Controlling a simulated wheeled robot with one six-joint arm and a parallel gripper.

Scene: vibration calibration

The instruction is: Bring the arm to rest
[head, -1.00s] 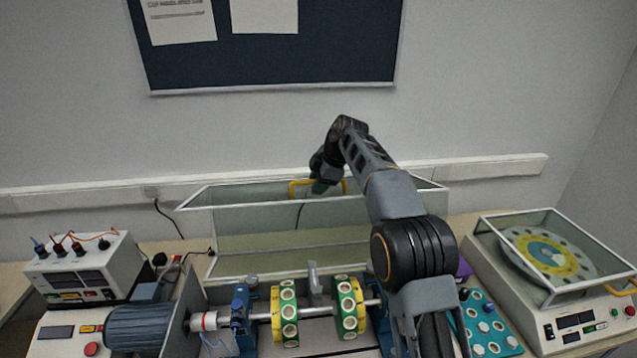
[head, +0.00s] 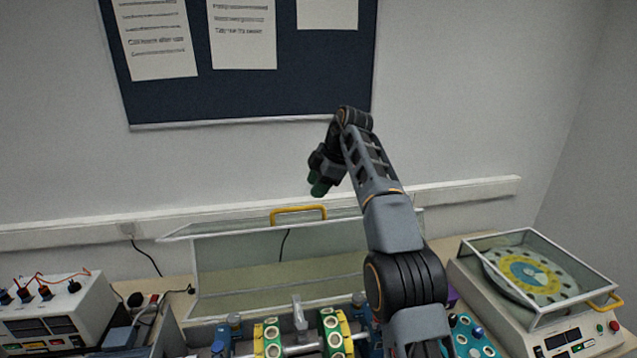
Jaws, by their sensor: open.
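My arm rises from the bottom right of centre in the head view and bends over at its top. My gripper (head: 318,188) hangs at the end of it, pointing down, with dark green fingertips. It is open, with nothing seen in it. It is in front of the wall, above and to the right of the yellow handle (head: 298,211) of a clear cover (head: 240,262), and looks apart from it. The gap between the fingers is hard to make out at this angle.
A shaft rig with green and yellow discs (head: 333,335) stands at the bottom centre. A power unit (head: 55,315) with leads is at the left. A balance with a lidded round plate (head: 530,275) is at the right. A dark notice board (head: 240,85) hangs behind.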

